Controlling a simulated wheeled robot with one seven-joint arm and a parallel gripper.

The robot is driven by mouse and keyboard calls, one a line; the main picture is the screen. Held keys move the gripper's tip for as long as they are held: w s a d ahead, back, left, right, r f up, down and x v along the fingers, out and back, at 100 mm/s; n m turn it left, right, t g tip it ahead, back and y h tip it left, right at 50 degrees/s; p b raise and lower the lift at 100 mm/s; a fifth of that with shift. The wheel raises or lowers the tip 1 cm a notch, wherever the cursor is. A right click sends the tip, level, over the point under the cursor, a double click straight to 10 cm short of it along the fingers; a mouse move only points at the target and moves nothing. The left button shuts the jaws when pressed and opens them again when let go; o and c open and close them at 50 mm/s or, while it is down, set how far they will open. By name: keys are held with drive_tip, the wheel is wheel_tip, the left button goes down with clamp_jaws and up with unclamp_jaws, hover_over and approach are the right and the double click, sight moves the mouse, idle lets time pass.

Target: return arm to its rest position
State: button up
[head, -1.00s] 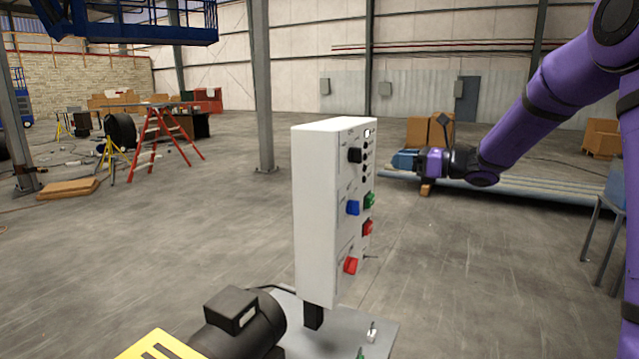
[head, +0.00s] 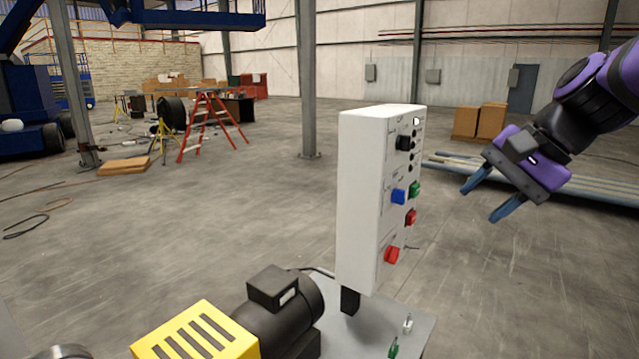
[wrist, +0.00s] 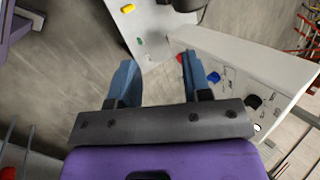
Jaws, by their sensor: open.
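My gripper (head: 484,197) is purple and black with two blue fingers. In the head view it is in the air to the right of the control box, pointing down and to the left. Its fingers are apart with nothing between them, and the wrist view also shows the open fingers (wrist: 157,80). The white control box (head: 362,200) stands upright on a post. Its panel carries a black knob (head: 404,143), a blue knob (head: 398,196), a green knob (head: 415,189) and red knobs (head: 391,255). The gripper appears apart from the box.
A black motor (head: 272,312) and a yellow slotted cover (head: 195,335) sit left of the box's post. The grey base plate (head: 375,325) bears small toggles. A steel column (head: 308,80) and a red ladder (head: 205,125) stand farther back. Open floor lies around.

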drive_tip(key=s+d+f+n+t+h, duration=0.1)
drive_tip(key=s+d+n+h, duration=0.2)
drive_tip(key=s, duration=0.3)
drive_tip(key=s+d+n+t+h, duration=0.1)
drive_tip(key=s+d+n+h, duration=0.2)
drive_tip(key=s+n, duration=0.2)
drive_tip(key=shift+s+d+f, duration=0.35)
drive_tip(key=shift+s+f, duration=0.05)
drive_tip(key=shift+s, duration=0.55)
idle(0.6)
